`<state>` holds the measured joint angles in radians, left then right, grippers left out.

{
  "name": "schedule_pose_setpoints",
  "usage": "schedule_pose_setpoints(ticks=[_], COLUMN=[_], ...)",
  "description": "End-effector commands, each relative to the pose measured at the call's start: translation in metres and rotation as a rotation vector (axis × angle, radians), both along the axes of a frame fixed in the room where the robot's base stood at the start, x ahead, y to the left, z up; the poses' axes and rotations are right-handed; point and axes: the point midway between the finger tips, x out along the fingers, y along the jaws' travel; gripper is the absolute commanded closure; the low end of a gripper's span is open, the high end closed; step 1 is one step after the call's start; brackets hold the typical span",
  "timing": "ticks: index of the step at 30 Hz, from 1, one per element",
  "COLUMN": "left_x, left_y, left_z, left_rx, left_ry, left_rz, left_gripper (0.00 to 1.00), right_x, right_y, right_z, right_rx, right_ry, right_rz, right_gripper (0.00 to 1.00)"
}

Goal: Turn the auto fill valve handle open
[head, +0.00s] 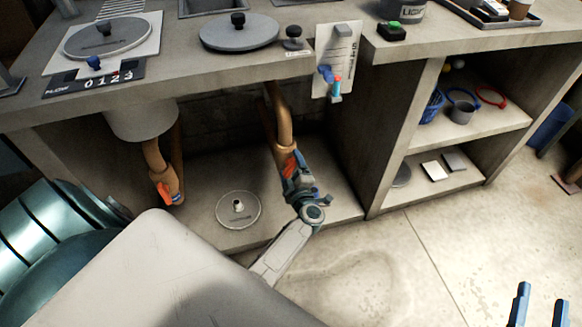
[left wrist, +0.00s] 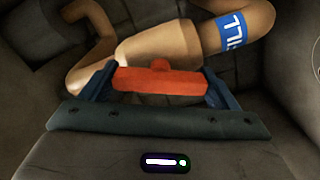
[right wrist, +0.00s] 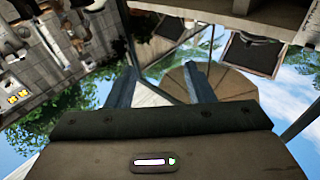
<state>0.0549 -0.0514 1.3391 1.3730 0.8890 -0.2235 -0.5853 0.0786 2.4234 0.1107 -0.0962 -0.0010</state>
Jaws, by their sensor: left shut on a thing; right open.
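The red valve handle (left wrist: 160,80) sits on a copper pipe (left wrist: 170,42) with a blue label (left wrist: 232,32) reading partly "FILL" in the left wrist view. My left gripper (left wrist: 160,84) is shut on this handle, with one blue finger at each end of it. In the head view the left gripper (head: 292,172) is under the counter at the middle pipe (head: 281,115), and the handle (head: 289,163) is partly hidden by it. My right gripper (head: 540,308) is open and empty at the lower right, and its fingers also show in the right wrist view (right wrist: 162,85).
Another orange-red handle (head: 164,193) is on the left pipe under the counter. A round plate (head: 238,209) lies on the cabinet floor left of my left gripper. The floor (head: 450,245) at right is clear.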

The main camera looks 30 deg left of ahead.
Motion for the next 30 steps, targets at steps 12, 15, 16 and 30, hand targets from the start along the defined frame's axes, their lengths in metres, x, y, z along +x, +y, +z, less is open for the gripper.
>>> schedule_pose_setpoints(ticks=[12,15,16,30], left_x=[-0.001,-0.001,-0.001,-0.001], left_y=[-0.001,-0.001,-0.001,-0.001], left_z=[-0.003,-0.003,-0.003,-0.003], left_rx=[-0.212,-0.244,-0.254,-0.307], left_ry=[-0.244,-0.282,-0.292,-0.353], left_rz=[0.001,0.001,0.000,0.001], left_gripper=[0.41,0.41,0.41,0.41], right_x=[0.001,0.000,-0.001,-0.003], right_y=[-0.001,-0.001,-0.002,-0.002], right_z=[0.033,0.041,0.042,0.055], right_rx=[-0.013,-0.015,-0.016,-0.020], right_ry=[-0.186,-0.228,-0.238,-0.307], right_rz=[-0.007,-0.007,-0.008,-0.009], right_gripper=[0.52,0.52,0.52,0.52])
